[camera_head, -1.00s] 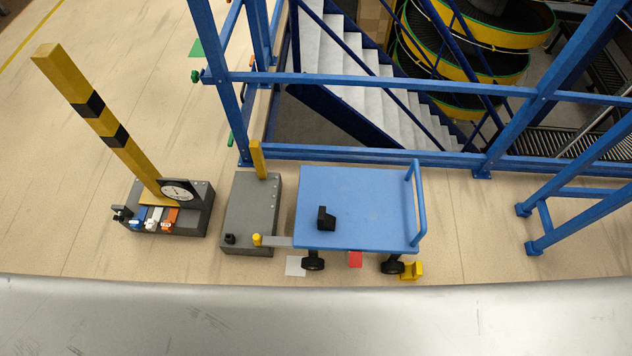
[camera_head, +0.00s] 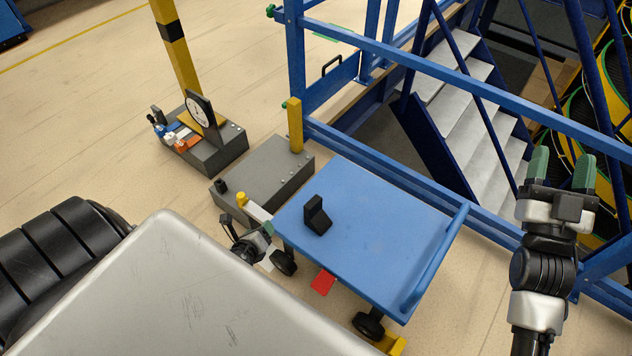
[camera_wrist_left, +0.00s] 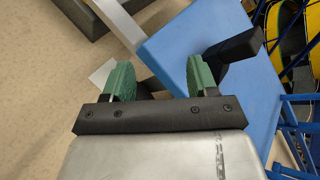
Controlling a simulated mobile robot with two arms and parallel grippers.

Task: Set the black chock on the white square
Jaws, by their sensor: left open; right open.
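The black chock (camera_head: 317,215) rests on top of the blue cart (camera_head: 385,225), towards its left side. The white square (camera_head: 266,262) lies on the floor by the cart's left wheel, mostly hidden in the head view; part of it shows in the left wrist view (camera_wrist_left: 102,74). My left gripper (camera_head: 266,232) is open and empty, low beside the cart's left edge. In the left wrist view its green fingers (camera_wrist_left: 160,78) are apart, and the chock (camera_wrist_left: 236,46) is beyond them to the right. My right gripper (camera_head: 562,174) is open and empty, right of the cart.
A red square (camera_head: 322,282) lies on the floor beneath the cart's near edge. A yellow chock (camera_head: 392,345) is at the near wheel. A grey box (camera_head: 262,170) with a yellow post stands left of the cart. Blue railing (camera_head: 450,70) and stairs are behind.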

